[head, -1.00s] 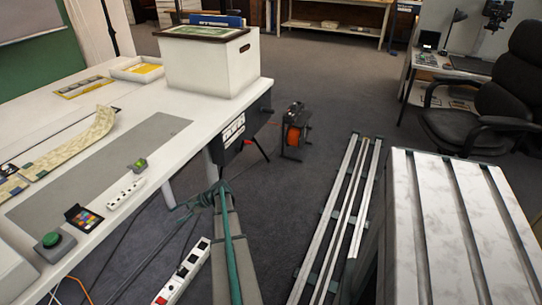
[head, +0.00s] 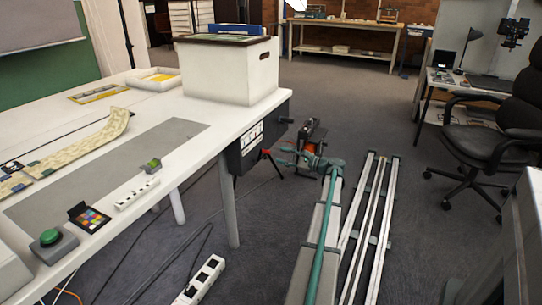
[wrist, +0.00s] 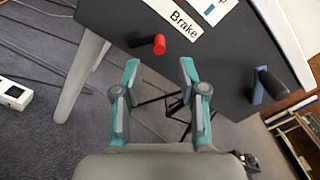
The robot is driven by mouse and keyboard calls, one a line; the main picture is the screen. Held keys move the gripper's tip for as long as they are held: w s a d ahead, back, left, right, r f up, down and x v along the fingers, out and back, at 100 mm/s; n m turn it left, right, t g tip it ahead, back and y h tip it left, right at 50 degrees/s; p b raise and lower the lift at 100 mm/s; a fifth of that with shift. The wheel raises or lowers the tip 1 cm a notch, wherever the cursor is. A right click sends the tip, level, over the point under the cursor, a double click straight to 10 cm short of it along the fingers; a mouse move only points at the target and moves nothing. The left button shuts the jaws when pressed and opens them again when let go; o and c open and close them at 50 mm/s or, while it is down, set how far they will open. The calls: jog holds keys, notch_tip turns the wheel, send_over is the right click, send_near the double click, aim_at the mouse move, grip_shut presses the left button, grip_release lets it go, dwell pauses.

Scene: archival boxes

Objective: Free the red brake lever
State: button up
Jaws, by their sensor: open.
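The red brake lever (wrist: 159,44) sticks out from a dark panel (wrist: 225,65) in the wrist view, below a white label reading "Brake" (wrist: 184,20). In the head view the lever's red tip (head: 266,153) shows small at the table's end. My gripper (wrist: 160,70) is open and empty, its teal fingers spread on either side of the lever's line, with the lever just beyond the fingertips. In the head view my gripper (head: 281,152) points left at the panel, just right of the lever. Whether anything blocks the lever cannot be told.
A blue lever with a black handle (wrist: 270,84) juts from the panel at right. A white box (head: 228,70) stands on the table (head: 150,115) above. A power strip (head: 201,281) lies on the floor. Floor rails (head: 372,225) run to the right.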

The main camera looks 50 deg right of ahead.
aim_at(269, 152)
jog(key=w, duration=0.2)
jog(key=w+b, duration=0.1)
jog(key=w, duration=0.1)
jog(key=w+a+b, duration=0.1)
jog(key=w, duration=0.2)
jog(key=shift+w+a, duration=0.1)
jog(key=shift+f, duration=0.1)
grip_shut()
